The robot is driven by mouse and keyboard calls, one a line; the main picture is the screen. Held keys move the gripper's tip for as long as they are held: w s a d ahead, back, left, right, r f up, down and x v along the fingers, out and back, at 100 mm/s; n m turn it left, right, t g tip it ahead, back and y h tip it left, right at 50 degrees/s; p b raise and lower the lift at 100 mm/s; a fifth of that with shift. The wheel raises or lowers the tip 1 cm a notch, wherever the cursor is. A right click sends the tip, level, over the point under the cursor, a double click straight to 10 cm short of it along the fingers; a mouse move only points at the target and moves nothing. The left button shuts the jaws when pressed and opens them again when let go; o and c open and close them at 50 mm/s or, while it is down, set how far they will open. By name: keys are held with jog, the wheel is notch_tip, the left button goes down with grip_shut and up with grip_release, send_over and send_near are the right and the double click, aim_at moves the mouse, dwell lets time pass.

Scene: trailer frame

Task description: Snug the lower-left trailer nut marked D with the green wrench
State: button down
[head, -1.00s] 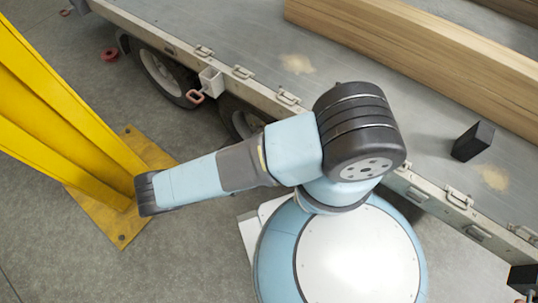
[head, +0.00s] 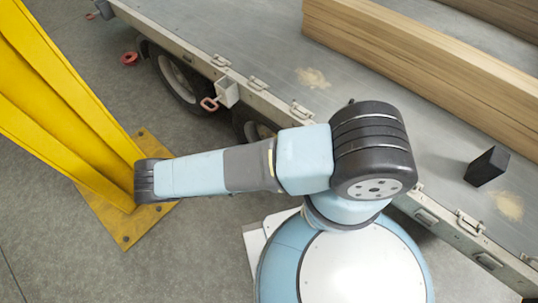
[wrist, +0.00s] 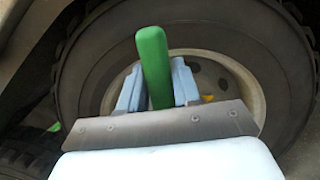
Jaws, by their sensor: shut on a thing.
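The green wrench (wrist: 153,62) shows in the wrist view as a rounded green handle standing upright between the two light-blue fingers of my gripper (wrist: 156,88). My gripper is shut on it. The wrench's working end is hidden behind the fingers and the grey plate of my gripper. A trailer wheel (wrist: 245,75) with a pale rim lies behind the wrench, and part of its hub shows between and beside the fingers. A small yellow patch (wrist: 207,98) shows on the wheel right of the fingers. I cannot make out a letter D or single nuts. My gripper is not visible in the head view.
In the head view, a yellow post (head: 70,110) on a yellow base plate (head: 110,222) stands at left, close to my arm. The trailer bed (head: 270,45) carries timber (head: 420,65) and a black block (head: 486,167). Grey floor (head: 200,245) is open at lower left.

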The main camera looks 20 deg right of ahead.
jog(key=shift+w+a+r+n+t, duration=0.2)
jog(key=shift+w+a+r+n, duration=0.15)
jog(key=shift+w+a+n, duration=0.3)
jog(key=shift+w+a+r+n+t, duration=0.2)
jog(key=shift+w+a+r+n, duration=0.1)
jog(key=shift+w+n, duration=0.4)
jog(key=w+a+n+t+y, duration=0.1)
jog(key=w+a+n, duration=0.4)
jog(key=w, duration=0.3)
jog(key=shift+w+a+r+n+t, duration=0.25)
jog(key=shift+w+a+n+t, duration=0.15)
jog(key=shift+n, duration=0.25)
jog(key=shift+s+d, duration=0.1)
jog(key=shift+s+d+r+m+g, duration=0.1)
jog(key=shift+s+d+m+g, duration=0.05)
jog(key=shift+s+d+m, duration=0.4)
jog(key=shift+s+d+r+m+g, duration=0.15)
jog(key=shift+s+d+m, duration=0.15)
jog(key=shift+s+m, duration=0.35)
jog(key=shift+s+f, duration=0.1)
jog(key=shift+s, duration=0.05)
jog(key=shift+s+d, duration=0.15)
